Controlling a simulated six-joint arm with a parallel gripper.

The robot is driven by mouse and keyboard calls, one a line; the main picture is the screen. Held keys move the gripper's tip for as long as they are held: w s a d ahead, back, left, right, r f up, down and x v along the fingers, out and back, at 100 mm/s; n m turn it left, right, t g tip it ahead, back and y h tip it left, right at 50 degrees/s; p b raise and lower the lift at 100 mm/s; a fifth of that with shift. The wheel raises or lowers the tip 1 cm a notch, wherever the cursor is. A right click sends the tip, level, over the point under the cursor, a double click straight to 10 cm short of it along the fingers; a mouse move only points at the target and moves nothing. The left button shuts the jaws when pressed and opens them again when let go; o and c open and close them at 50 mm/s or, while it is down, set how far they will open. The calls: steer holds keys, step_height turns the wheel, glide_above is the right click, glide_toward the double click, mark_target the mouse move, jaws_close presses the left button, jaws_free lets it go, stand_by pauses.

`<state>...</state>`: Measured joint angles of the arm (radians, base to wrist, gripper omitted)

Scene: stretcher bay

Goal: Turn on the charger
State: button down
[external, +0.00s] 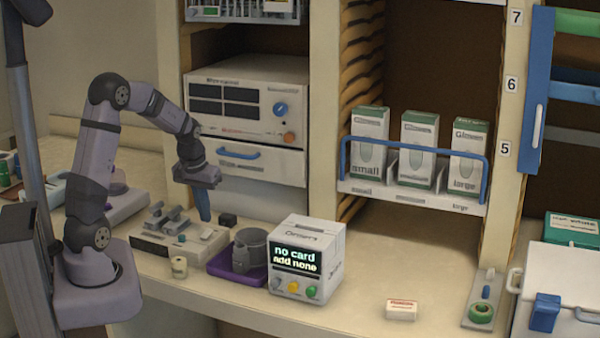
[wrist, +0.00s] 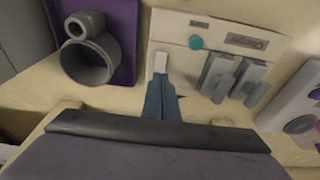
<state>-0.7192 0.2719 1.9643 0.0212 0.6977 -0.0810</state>
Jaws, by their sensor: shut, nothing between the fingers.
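The charger appears to be the low off-white unit (external: 208,247) with grey blocks on top, on the bench in front of my arm. In the wrist view its pale top (wrist: 219,30) carries a round teal button (wrist: 196,42), small labels and two grey blocks (wrist: 228,80) in slots. My gripper (external: 204,219) points down at the unit's back right side, its blue fingers shut and empty. In the wrist view the fingers (wrist: 161,80) reach the unit's edge beside a small white piece (wrist: 160,62). I cannot tell whether they touch it, or whether the charger is on.
A purple tray (external: 222,268) with grey cylinders stands right of the unit. Beyond it is a white box (external: 321,250) with a display reading "no card add none".

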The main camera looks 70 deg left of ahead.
mark_target(211, 228)
steer(key=shift+w+a+f+p, duration=0.1)
steer(key=shift+f+p, duration=0.1)
steer(key=shift+f, duration=0.6)
steer(key=shift+w+a+f+p, duration=0.1)
steer(key=shift+f+p, duration=0.1)
steer(key=shift+f, duration=0.6)
steer(key=shift+a+p, duration=0.1)
steer(key=shift+p, duration=0.2)
steer(key=shift+w+p, duration=0.15)
steer(key=shift+p, duration=0.2)
steer(key=shift+a+f, duration=0.1)
steer(key=shift+f, duration=0.2)
steer(key=shift+g+h, duration=0.3)
steer(key=shift+s+d, duration=0.7)
